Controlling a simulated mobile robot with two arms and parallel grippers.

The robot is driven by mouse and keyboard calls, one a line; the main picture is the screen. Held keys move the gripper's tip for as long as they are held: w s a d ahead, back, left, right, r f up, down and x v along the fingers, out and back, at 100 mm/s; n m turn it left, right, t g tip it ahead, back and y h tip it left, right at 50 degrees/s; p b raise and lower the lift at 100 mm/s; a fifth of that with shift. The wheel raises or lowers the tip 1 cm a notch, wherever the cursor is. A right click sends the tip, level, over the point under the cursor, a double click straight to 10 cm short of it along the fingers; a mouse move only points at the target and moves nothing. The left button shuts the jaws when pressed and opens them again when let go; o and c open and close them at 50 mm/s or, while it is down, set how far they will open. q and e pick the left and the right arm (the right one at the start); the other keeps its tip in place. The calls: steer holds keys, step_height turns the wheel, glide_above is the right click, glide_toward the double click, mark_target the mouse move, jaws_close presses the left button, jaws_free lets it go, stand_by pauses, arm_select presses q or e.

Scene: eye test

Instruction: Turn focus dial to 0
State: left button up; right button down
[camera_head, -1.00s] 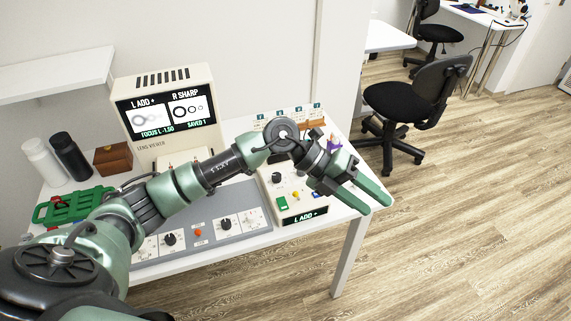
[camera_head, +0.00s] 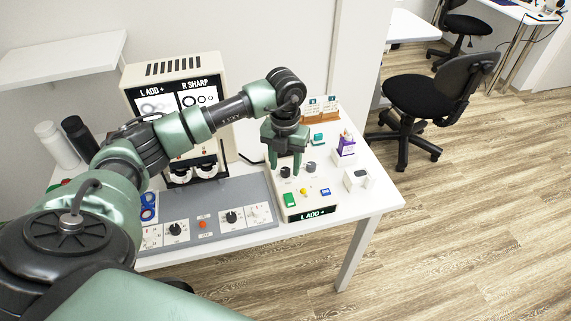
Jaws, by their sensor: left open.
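My left gripper (camera_head: 284,164) is open and points down over the back of a cream control box (camera_head: 297,211). A dark knob (camera_head: 286,172) on the box shows just under and between its fingertips. I cannot tell whether they touch it. A second dark knob (camera_head: 310,167) stands just to its right. I cannot read which knob is the focus dial. The box's front display (camera_head: 313,214) reads "L ADD +". The lens viewer screen (camera_head: 198,92) shows "L ADD +" and "R SHARP"; its lower line is hidden by my arm. My right gripper is not in view.
A grey panel (camera_head: 205,214) with dials lies left of the box. Green (camera_head: 290,199), yellow (camera_head: 304,191) and blue (camera_head: 326,192) buttons sit on the box's front. A purple holder (camera_head: 346,146) and a white block (camera_head: 356,178) stand to the right. The table's right front corner is clear.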

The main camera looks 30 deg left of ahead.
arm_select(q)
steer(key=shift+f, duration=0.55)
jaws_close()
steer(key=m+b, duration=0.2)
steer(key=shift+m, duration=0.4)
steer(key=m+b, duration=0.2)
steer(key=m, duration=0.1)
steer(key=shift+m, duration=0.3)
steer(key=m+b, duration=0.2)
steer(key=m, duration=0.2)
steer(key=shift+w+r+m+b, duration=0.1)
steer(key=shift+m+b, duration=0.35)
steer(key=shift+m, duration=1.15)
